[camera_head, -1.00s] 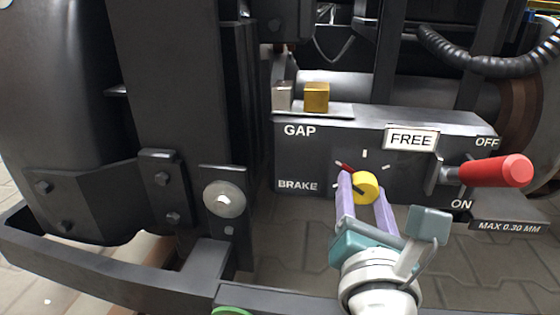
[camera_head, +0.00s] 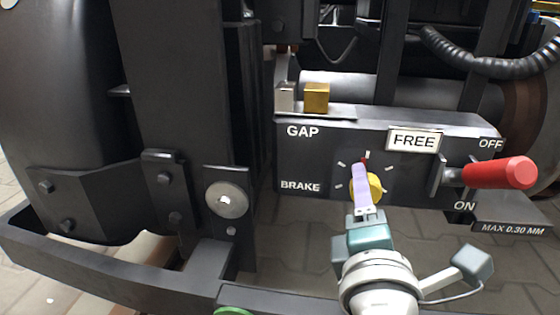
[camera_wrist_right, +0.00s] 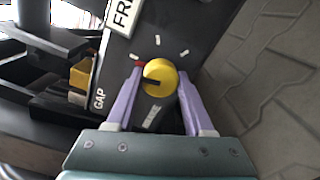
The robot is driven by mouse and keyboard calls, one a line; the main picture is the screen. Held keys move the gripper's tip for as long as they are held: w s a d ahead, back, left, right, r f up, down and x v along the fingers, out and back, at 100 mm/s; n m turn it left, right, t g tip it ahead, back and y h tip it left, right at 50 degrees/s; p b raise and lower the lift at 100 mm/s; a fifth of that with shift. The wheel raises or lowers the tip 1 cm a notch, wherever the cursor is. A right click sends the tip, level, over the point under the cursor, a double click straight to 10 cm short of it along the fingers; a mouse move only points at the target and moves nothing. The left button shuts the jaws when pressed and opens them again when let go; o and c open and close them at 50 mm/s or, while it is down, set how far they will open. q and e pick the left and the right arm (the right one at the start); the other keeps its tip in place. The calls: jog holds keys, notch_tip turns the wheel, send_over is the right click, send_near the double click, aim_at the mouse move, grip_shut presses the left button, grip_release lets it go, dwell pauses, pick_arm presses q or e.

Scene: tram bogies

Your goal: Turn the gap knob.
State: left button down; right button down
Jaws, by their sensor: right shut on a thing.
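The yellow round gap knob (camera_head: 377,187) sits on the front of the dark GAP BRAKE box, ringed by white tick marks. A red pointer (camera_head: 366,158) points up at the top tick; in the wrist view the red mark (camera_wrist_right: 139,63) lies at the knob's upper left. My right gripper (camera_head: 362,171) is shut on the knob, its purple fingers edge-on in the head view. In the wrist view the fingers stand on both sides of the knob (camera_wrist_right: 159,77), which has a dark slot. My left gripper is not in view.
A red-handled lever (camera_head: 497,172) juts out right of the knob, between OFF and ON. A FREE plate (camera_head: 413,140) sits above. A gold block (camera_head: 316,97) and a silver block (camera_head: 285,98) stand on top. A dark frame beam (camera_head: 110,268) runs below left.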

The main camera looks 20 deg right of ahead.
jog(key=shift+m, duration=0.8)
jog(key=shift+r, duration=0.1)
jog(key=shift+c, duration=1.5)
grip_release()
jog(key=shift+a, duration=0.1)
jog(key=shift+s, duration=0.1)
jog(key=p+v, duration=0.3)
jog(key=v, duration=0.7)
jog(key=shift+p, duration=0.3)
